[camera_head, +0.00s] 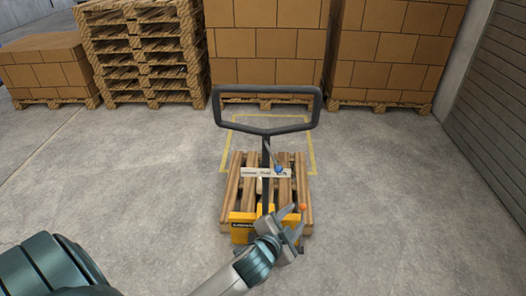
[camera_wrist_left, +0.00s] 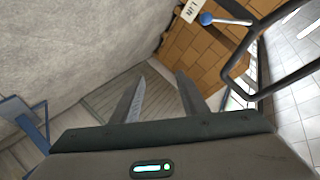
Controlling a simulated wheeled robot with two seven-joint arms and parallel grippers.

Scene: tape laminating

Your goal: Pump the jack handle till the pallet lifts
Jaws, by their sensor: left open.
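The pallet jack has a black loop handle (camera_head: 266,91) on an upright shaft, with a yellow body (camera_head: 243,218) at its foot. A lever with a blue knob (camera_head: 278,169) sits beside the shaft, and an orange knob (camera_head: 302,207) shows lower down. The wooden pallet (camera_head: 235,187) lies beyond the yellow body; its height off the floor is unclear. My left gripper (camera_head: 296,216) is open and empty, right of the shaft and well below the handle loop. In the left wrist view, the handle loop (camera_wrist_left: 232,75) and blue knob (camera_wrist_left: 206,18) are outside its fingers (camera_wrist_left: 160,92).
Box stacks (camera_head: 265,45) on pallets and a pile of empty pallets (camera_head: 143,55) stand at the back. A yellow floor outline (camera_head: 313,150) surrounds part of the pallet. A grey slatted wall (camera_head: 495,120) is at right. Concrete floor is clear on both sides.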

